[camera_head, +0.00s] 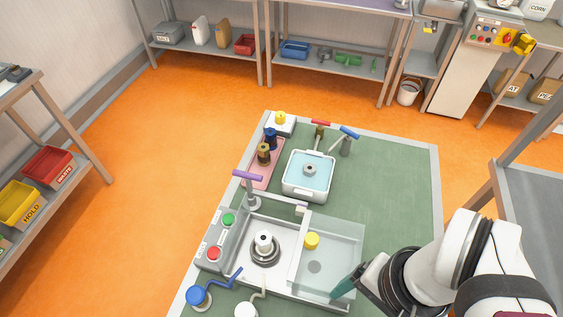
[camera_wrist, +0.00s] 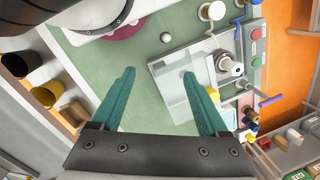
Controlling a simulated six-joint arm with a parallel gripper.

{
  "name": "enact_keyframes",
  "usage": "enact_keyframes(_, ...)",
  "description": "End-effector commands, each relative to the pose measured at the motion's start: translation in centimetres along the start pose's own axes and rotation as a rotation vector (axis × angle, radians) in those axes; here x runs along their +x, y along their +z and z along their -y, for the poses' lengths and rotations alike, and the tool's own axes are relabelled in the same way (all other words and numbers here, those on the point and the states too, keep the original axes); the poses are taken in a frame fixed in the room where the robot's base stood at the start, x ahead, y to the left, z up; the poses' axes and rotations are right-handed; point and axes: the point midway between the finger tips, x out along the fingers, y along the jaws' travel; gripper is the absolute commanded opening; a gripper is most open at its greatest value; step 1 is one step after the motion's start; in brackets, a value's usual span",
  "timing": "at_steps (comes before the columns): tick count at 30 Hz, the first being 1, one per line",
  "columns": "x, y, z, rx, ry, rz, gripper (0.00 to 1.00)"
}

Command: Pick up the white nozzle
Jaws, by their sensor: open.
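A short white cylinder with a dark top (camera_head: 264,240), which looks like the white nozzle, stands upright on a round grey base in the left part of a pale open-topped box (camera_head: 283,215). In the wrist view the white nozzle (camera_wrist: 225,64) shows right of my fingers. My gripper (camera_head: 346,286) is at the box's front right corner in the head view, apart from the nozzle.
A clear panel (camera_head: 340,245) with a yellow knob (camera_head: 312,240) covers the box's right part. A purple-handled post (camera_head: 248,177), a blue-handled crank (camera_head: 196,295) and green and red buttons surround the box. A water-filled white tray (camera_head: 309,178) stands behind. The bench's right side is clear.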

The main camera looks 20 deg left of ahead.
Motion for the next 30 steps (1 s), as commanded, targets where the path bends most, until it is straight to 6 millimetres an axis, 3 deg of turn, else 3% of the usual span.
enact_keyframes(2, -0.6, -1.2, 1.9, -0.184, 0.024, 0.007, 0.77)
enact_keyframes(5, -1.2, -3.3, 7.7, -0.654, 0.08, 0.017, 0.77)
enact_keyframes(6, -1.0, -3.6, 10.6, -0.851, 0.102, 0.021, 0.77)
enact_keyframes(9, 0.3, -3.0, 17.1, -1.276, 0.145, 0.03, 0.77)
enact_keyframes(12, 1.5, -1.8, 21.0, -1.52, 0.168, 0.034, 0.77)
enact_keyframes(16, 3.9, -1.7, 21.5, -1.584, 0.176, 0.037, 0.77)
enact_keyframes(22, 9.6, -2.2, 20.7, -1.578, 0.176, 0.039, 0.77)
enact_keyframes(30, 13.8, -3.0, 20.4, -1.574, 0.175, 0.037, 0.77)
